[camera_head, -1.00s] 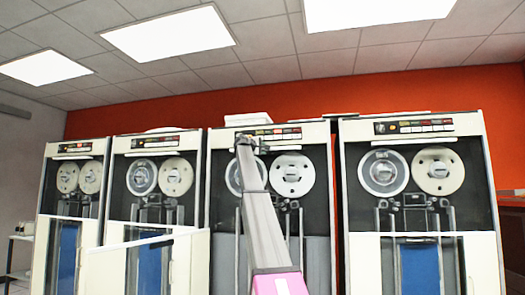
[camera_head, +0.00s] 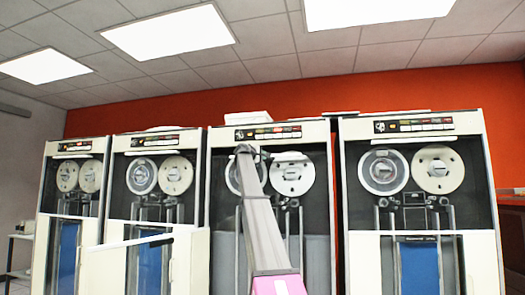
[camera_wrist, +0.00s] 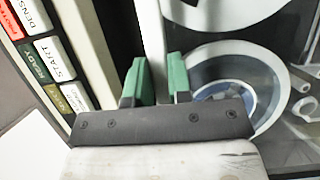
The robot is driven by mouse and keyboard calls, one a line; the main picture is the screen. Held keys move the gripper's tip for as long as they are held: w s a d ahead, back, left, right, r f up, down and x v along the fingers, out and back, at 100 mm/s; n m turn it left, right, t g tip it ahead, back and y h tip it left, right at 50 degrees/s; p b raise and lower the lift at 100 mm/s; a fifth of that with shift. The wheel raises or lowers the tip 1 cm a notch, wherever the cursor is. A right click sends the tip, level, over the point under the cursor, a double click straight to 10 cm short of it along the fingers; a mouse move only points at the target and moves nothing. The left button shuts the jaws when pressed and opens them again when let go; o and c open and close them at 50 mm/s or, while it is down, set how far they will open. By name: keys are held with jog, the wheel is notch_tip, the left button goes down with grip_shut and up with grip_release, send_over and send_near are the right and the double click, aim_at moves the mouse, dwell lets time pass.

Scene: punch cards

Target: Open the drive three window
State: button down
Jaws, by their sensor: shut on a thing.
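Drive three (camera_head: 326,130) is the tall tape cabinet third from the left in the head view, with two reels behind its dark glass window (camera_head: 318,212). My arm reaches up across the front of this cabinet and hides part of the left reel. My gripper (camera_wrist: 155,80) is at the upper part of the window, just below the button strip. In the wrist view its green fingers are shut on the pale edge bar of the window (camera_wrist: 150,30), one finger on each side. In the head view the fingertips are too small to make out.
The drive's button strip (camera_wrist: 55,60) is close beside the fingers in the wrist view. Other tape drives stand on both sides, one at the right (camera_head: 415,127). A low pale panel (camera_head: 125,268) stands at the lower left. A red wall (camera_head: 280,95) is behind.

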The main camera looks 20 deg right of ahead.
notch_tip(320, 180, down, 39)
jog(key=shift+r, duration=0.1)
jog(key=c, duration=1)
grip_release()
jog(key=shift+c, duration=0.2)
jog(key=shift+a, duration=0.1)
jog(key=v, duration=1)
jog(key=shift+s+a, duration=0.2)
